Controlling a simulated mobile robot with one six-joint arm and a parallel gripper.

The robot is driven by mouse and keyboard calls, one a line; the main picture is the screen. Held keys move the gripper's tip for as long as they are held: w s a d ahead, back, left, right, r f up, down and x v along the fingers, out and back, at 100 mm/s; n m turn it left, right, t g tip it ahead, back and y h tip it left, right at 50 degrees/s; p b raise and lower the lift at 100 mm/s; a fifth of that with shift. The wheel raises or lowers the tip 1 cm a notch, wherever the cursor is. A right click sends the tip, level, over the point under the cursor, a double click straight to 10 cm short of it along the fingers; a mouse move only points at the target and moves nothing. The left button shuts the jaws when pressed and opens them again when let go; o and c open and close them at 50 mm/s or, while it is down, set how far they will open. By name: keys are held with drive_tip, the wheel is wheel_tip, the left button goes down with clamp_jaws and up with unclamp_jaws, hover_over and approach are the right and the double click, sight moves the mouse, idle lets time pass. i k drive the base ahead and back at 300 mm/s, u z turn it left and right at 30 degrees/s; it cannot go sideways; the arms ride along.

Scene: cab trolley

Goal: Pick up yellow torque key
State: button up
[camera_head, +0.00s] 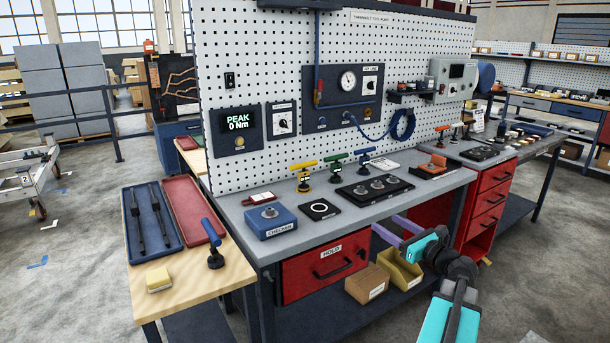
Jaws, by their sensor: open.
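The yellow torque key (303,166) stands upright on the grey workbench (240,216), near the pegboard, with a yellow crossbar handle above a dark lower part. A green torque key (335,158) and a blue torque key (366,153) stand in a row to its right. My gripper (386,224) has two purple fingers that are apart, with nothing visible between them. It is in front of the bench's front edge, to the right of and nearer the camera than the yellow key, and not touching it.
A blue checker block (271,222), a black ring plate (319,209) and a black fixture with round sockets (374,188) lie in front of the keys. Bins (367,284) sit below my gripper.

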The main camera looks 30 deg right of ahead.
sight(303, 175)
drive_tip(key=i, duration=1.1)
drive_tip(key=u, duration=0.05)
